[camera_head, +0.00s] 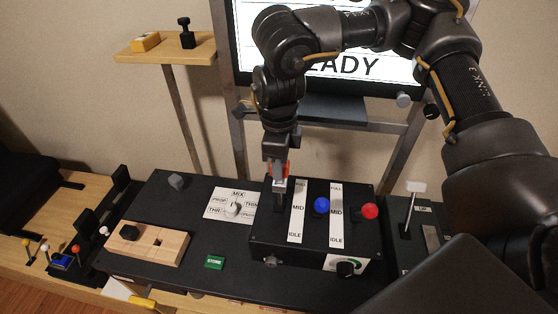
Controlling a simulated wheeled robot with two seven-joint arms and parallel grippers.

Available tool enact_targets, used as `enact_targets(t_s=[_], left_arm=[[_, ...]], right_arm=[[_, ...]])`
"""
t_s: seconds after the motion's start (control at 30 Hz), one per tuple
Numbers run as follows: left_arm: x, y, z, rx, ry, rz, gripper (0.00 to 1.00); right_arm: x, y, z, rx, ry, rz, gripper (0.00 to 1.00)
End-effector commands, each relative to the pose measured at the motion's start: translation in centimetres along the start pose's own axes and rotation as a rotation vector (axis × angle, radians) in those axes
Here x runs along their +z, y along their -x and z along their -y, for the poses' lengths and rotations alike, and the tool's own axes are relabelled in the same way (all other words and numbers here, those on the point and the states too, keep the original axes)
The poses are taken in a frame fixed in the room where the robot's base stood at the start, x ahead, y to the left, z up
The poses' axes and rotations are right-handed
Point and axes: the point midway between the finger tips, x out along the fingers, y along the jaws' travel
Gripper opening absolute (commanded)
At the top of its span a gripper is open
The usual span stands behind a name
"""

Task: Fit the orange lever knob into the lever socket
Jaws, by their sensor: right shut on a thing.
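My right gripper (278,177) points down over the left part of the raised black lever box (280,235). It is shut on the orange lever knob (286,169), of which only a small orange-red part shows beside the fingers. A dark upright part (279,202) shows just below the fingertips, left of the first white FULL/MID/IDLE strip (297,212). I cannot tell whether it is the lever socket or part of the gripper, nor whether the knob touches it. My left gripper is not in view.
A blue knob (321,205) and a red knob (369,211) stand to the right on the box. A monitor (350,68) stands behind.

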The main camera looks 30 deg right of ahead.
Motion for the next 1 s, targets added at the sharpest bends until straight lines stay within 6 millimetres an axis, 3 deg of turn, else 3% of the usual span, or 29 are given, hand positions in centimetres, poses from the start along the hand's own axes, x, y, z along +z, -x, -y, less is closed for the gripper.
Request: enact_targets(t_s=[0.8, 0.83, 1.0], left_arm=[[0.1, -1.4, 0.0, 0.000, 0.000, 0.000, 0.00], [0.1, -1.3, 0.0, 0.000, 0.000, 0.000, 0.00], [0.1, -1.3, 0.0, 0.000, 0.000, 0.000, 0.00]], right_arm=[[0.0, -2.1, 0.0, 0.001, 0.000, 0.000, 0.09], [0.0, -2.0, 0.0, 0.000, 0.000, 0.001, 0.34], [0.0, -2.0, 0.0, 0.000, 0.000, 0.000, 0.56]])
